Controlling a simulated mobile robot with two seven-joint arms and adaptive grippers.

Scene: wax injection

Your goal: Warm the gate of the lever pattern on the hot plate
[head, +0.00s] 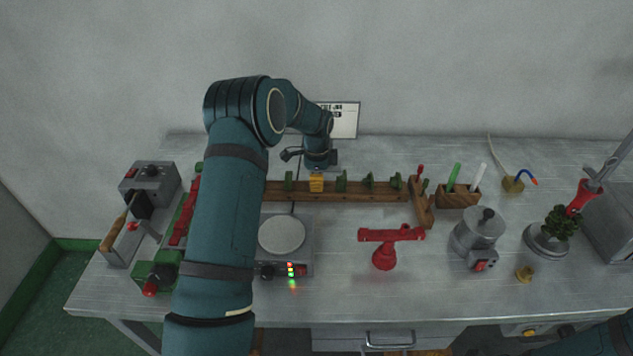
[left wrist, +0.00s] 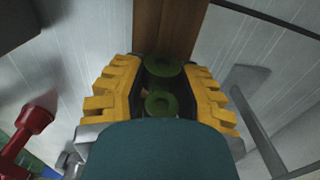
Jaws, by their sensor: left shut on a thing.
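My left gripper (head: 316,182) reaches down to the long wooden rack (head: 380,193) behind the hot plate. Its yellow jaws also fill the left wrist view (left wrist: 160,92), shut on a green pattern (left wrist: 160,103) with rounded ends. The pattern is still at the rack, and its lower part and gate are hidden by the jaws and wrist. Other green patterns (head: 341,181) stand along the rack. The hot plate (head: 282,234) has a pale round top with nothing on it, and lit indicators on its front; it is nearer than the gripper. My right gripper does not show.
A red stand (head: 384,250) is right of the hot plate. Further right are a metal pot (head: 478,236) and a green tree on a round base (head: 560,224). A grey unit (head: 150,182) stands at the left.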

